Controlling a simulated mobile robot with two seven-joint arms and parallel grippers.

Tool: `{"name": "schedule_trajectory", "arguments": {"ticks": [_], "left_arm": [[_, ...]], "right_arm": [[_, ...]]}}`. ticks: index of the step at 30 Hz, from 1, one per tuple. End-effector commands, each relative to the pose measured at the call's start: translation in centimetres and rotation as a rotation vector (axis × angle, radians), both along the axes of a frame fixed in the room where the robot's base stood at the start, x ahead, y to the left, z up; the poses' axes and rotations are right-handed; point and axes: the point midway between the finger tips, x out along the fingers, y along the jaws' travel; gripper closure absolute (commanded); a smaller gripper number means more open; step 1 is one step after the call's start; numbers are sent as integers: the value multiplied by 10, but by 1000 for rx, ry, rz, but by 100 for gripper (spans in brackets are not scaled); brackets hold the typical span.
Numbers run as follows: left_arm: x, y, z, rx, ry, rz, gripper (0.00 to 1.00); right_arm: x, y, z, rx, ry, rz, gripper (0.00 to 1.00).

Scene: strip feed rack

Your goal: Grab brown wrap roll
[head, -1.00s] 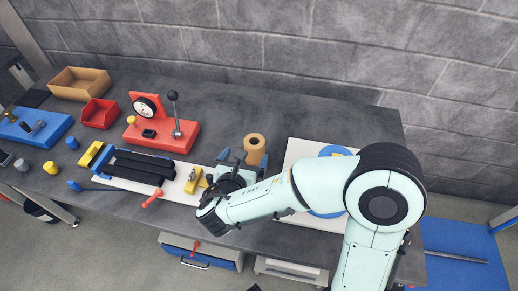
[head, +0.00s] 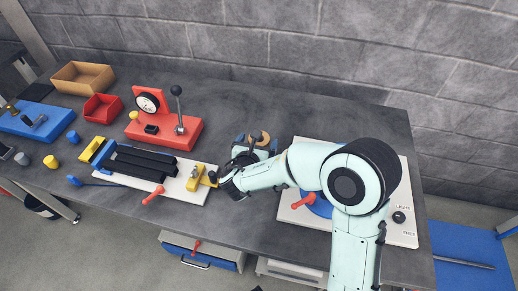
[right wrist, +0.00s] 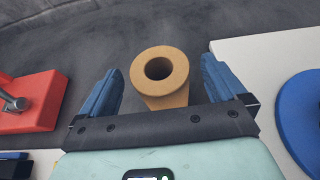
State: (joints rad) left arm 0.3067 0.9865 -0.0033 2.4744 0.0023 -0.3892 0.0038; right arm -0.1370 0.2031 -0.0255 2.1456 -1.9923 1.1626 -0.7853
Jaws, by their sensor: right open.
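The brown wrap roll (head: 260,135) stands upright on the dark bench, right of the red lever press. The right wrist view shows its open top and hollow core, with the roll (right wrist: 166,101) between my blue fingers. My right gripper (head: 256,146) is open around the roll, one finger on each side. In the right wrist view the gripper (right wrist: 161,92) shows a gap between each finger and the roll. My arm and gripper partly hide the roll's lower part in the head view. My left gripper is not in view.
The red lever press (head: 165,125) stands to the left. A white fixture board (head: 196,190) with black strips and a yellow clamp lies in front of it. A white panel (head: 402,226) with a blue disc lies to the right, partly under my arm. Bench behind the roll is clear.

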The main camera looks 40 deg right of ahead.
Motion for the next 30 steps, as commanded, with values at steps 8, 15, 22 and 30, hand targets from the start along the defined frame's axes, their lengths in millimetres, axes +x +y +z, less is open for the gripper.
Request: {"name": "schedule_trajectory", "arguments": {"ticks": [8, 15, 22, 30], "left_arm": [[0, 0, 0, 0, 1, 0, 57], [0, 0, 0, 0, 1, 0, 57], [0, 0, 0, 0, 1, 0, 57], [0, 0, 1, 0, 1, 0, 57]], "right_arm": [[14, -17, -9, 0, 0, 0, 2], [14, -17, -9, 0, 0, 1, 25], [14, -16, -8, 0, -2, 1, 66], [14, -16, -3, 0, -3, 0, 66]]}}
